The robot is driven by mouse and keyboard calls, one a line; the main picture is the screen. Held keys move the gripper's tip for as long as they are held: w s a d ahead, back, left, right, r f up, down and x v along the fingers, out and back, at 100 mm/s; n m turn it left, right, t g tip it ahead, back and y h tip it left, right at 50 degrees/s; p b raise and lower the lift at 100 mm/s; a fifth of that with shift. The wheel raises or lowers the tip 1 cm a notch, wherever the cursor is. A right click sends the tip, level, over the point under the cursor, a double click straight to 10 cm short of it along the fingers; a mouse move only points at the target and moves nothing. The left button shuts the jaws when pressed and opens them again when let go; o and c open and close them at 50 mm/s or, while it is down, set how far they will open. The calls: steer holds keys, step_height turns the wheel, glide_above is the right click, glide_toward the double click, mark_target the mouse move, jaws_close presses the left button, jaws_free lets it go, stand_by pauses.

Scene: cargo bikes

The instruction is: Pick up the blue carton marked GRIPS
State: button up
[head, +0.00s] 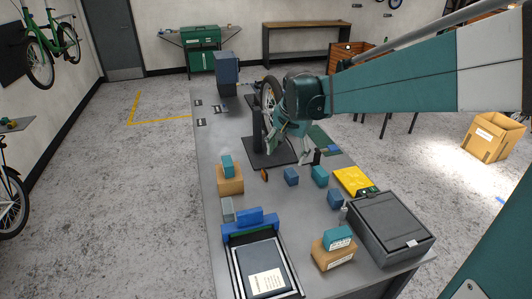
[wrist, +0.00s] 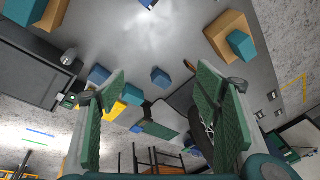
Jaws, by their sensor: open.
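Two small blue cartons stand on the grey bench: one (head: 291,176) just in front of my gripper, the other (head: 334,199) nearer the dark case. In the wrist view the first carton (wrist: 160,77) shows between the fingers, and the second carton (wrist: 98,75) lies left of it. No GRIPS marking can be read on either, so I cannot tell which is named. My gripper (head: 292,146) is open and empty, its fingers pointing down above the bench, apart from both cartons.
A teal carton (head: 320,175) stands between the blue ones, near a yellow box (head: 353,181). A dark case (head: 393,228) fills the right front. Brown boxes (head: 230,186) (head: 334,254) carry teal cartons. A bike-stand post (head: 257,130) rises behind my gripper. The bench's left strip is mostly clear.

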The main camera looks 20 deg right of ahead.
steer(key=w+d+f+m+g, duration=0.2)
steer(key=w+d+f+m, duration=0.3)
steer(key=w+f, duration=0.55)
steer(key=m+g, duration=0.1)
steer(key=m, duration=0.2)
glide_above(291, 172)
steer(key=f, duration=0.7)
steer(key=s+f, duration=0.1)
steer(key=f, duration=0.3)
steer(key=shift+a+f, duration=0.15)
steer(key=shift+w+f, duration=0.2)
steer(key=shift+f, duration=0.15)
steer(key=shift+f, duration=1.3)
steer(key=shift+w+d+f, duration=0.1)
steer(key=shift+f, duration=1.2)
steer(key=shift+d+f, duration=0.1)
steer(key=shift+f, duration=1.2)
steer(key=c, duration=1.1)
